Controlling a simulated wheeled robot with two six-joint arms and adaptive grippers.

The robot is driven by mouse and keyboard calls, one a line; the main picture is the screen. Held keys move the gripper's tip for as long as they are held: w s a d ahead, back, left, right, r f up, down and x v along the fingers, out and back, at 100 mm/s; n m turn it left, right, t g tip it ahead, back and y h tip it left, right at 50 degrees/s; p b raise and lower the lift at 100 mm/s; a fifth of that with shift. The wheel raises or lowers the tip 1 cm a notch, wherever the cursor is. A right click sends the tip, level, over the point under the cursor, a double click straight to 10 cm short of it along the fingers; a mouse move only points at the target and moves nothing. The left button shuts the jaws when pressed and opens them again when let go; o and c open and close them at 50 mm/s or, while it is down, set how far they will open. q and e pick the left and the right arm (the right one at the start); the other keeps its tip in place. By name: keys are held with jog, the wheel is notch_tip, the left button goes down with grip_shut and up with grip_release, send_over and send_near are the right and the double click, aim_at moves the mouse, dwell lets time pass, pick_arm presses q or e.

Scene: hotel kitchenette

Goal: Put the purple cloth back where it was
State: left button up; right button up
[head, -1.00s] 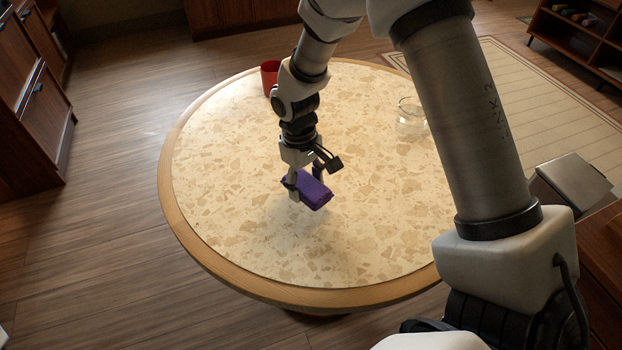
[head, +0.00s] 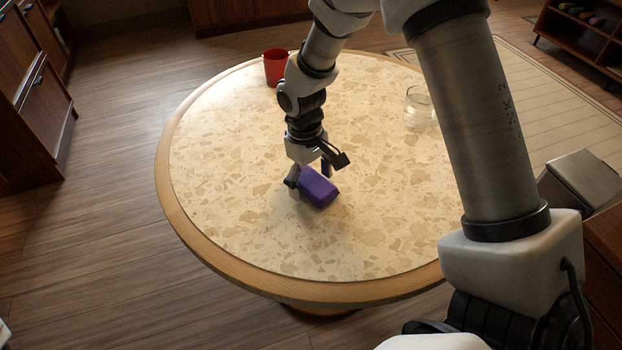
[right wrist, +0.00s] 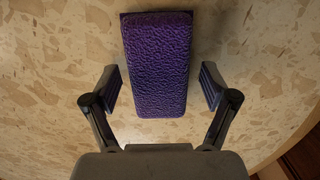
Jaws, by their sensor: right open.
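The purple cloth (head: 319,187), a folded block-like shape, lies on the round table toward its middle. It also shows in the right wrist view (right wrist: 158,65), lying flat on the speckled top. My right gripper (head: 312,180) is directly over the cloth and open. In the right wrist view, my right gripper's fingers (right wrist: 161,88) stand on either side of the cloth's near part, with a gap on each side. My left gripper does not show.
The round table (head: 230,269) has a wooden rim. A red cup (head: 275,68) stands near its far edge, behind my right arm. A clear glass (head: 418,106) stands toward the far right. The table's left and front parts are clear.

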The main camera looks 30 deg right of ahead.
aim_at(307, 176)
jog(key=shift+r, duration=0.1)
notch_tip(307, 176, up, 12)
jog(key=w+p, duration=0.1)
jog(key=shift+w+p, duration=0.2)
jog(key=shift+p, duration=0.2)
jog(key=shift+a, duration=0.1)
